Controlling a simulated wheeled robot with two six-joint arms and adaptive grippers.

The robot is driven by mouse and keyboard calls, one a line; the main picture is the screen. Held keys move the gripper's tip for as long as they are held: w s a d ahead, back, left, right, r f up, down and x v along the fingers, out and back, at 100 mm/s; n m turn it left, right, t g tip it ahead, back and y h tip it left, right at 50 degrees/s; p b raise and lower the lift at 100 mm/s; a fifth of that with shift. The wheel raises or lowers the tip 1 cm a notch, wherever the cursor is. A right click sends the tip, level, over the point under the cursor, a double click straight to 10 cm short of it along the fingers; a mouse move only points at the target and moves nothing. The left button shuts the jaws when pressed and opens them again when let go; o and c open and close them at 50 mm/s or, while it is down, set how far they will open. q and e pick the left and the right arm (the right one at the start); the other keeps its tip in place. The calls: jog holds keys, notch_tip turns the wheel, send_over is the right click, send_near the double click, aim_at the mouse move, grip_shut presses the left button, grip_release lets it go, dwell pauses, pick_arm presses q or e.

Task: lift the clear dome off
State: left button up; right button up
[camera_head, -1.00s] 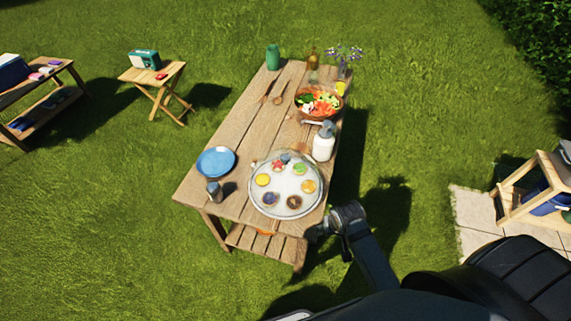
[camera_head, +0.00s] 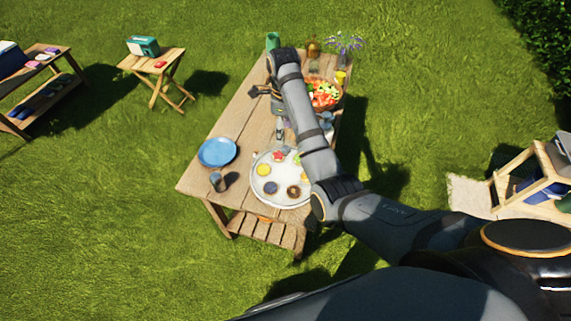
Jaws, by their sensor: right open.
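The clear dome (camera_head: 279,178) sits over a round pale tray (camera_head: 257,194) with several colourful round treats, at the near end of the wooden table. Its outline is faint, and my right forearm hides its right side. My right arm reaches in from the lower right across the table. My right gripper (camera_head: 281,134) points down just beyond the dome's far side, near its top. It is open and holds nothing that I can see. Whether it touches the dome cannot be told. My left gripper is out of view.
A salad bowl (camera_head: 322,95), green vase (camera_head: 272,41), amber bottle (camera_head: 313,48) and flowers (camera_head: 345,43) stand farther back.

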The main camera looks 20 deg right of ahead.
aim_at(286, 148)
jog(key=f+b, duration=0.1)
jog(key=f, duration=0.2)
jog(key=shift+s+d+b, duration=0.1)
jog(key=shift+s+b, duration=0.1)
jog(key=shift+b, duration=0.2)
jog(key=shift+w+f+p, duration=0.15)
jog(key=shift+f+p, duration=0.6)
jog(key=shift+f, duration=0.1)
jog(key=shift+w+f, duration=0.1)
jog(key=shift+f, duration=0.15)
notch_tip(286, 148, down, 2)
jog(key=shift+d+p, duration=0.15)
jog(key=shift+p, duration=1)
notch_tip(286, 148, down, 3)
jog(key=shift+r, duration=0.15)
jog(key=shift+w+f, duration=0.1)
jog(key=shift+f, duration=0.2)
grip_shut()
jog(key=shift+r, duration=0.1)
